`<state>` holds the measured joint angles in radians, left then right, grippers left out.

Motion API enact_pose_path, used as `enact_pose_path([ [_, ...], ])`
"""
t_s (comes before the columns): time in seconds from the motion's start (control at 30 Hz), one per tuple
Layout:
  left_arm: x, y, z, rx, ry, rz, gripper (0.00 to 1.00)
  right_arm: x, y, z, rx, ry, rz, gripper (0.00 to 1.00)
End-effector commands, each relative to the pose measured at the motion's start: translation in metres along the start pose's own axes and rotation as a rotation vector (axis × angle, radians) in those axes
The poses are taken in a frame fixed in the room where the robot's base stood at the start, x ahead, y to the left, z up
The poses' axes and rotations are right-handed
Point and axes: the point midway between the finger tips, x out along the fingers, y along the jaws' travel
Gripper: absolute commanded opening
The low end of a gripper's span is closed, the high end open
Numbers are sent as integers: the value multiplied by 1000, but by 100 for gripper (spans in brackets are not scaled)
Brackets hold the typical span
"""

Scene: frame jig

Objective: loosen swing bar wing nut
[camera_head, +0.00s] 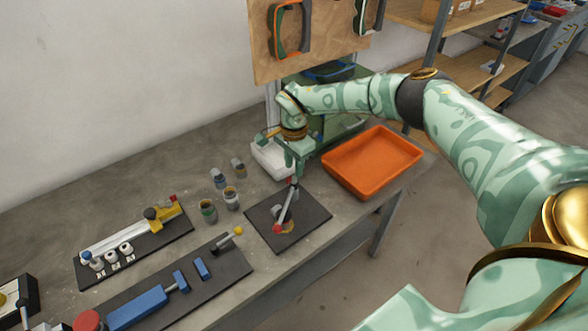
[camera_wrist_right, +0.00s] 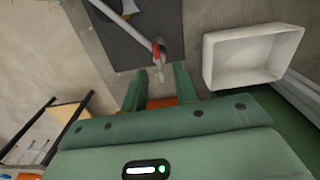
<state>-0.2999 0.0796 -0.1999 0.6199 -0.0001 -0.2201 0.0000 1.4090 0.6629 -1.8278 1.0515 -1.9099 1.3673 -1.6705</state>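My right gripper (camera_head: 295,175) is over that end, pointing down. In the wrist view its two green fingers (camera_wrist_right: 160,72) are apart, with the grey tip in the gap between them. I see no contact. My left gripper is not in view.
A white bin (camera_head: 271,158) stands close behind my right gripper, and an orange tray (camera_head: 372,162) is to its right. Several small jars (camera_head: 231,198) stand to the left. Jigs with a yellow clamp (camera_head: 168,214) and a blue clamp (camera_head: 137,308) lie further left.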

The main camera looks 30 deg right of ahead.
Motion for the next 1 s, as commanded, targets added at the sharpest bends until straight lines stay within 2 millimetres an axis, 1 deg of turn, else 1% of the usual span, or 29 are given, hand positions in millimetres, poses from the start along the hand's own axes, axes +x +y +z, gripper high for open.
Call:
enact_pose_path([
  [0.03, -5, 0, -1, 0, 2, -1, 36, -17, -2, 0, -1, 0, -6, 29],
  [0.2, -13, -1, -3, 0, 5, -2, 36, -65, -1, -1, 0, 1, -6, 29],
  [0.3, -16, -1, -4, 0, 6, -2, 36, -90, -1, -1, 0, 1, -6, 29],
  [0.43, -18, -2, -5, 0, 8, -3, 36, -115, -1, 0, 1, 0, -4, 29],
  [0.5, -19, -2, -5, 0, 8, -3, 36, -123, -1, 0, 0, 0, -4, 29],
  [0.63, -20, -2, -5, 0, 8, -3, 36, -132, 0, 0, 0, 0, -2, 29],
  [1.0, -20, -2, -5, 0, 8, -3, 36, -133, 0, 0, 0, 0, -1, 29],
])
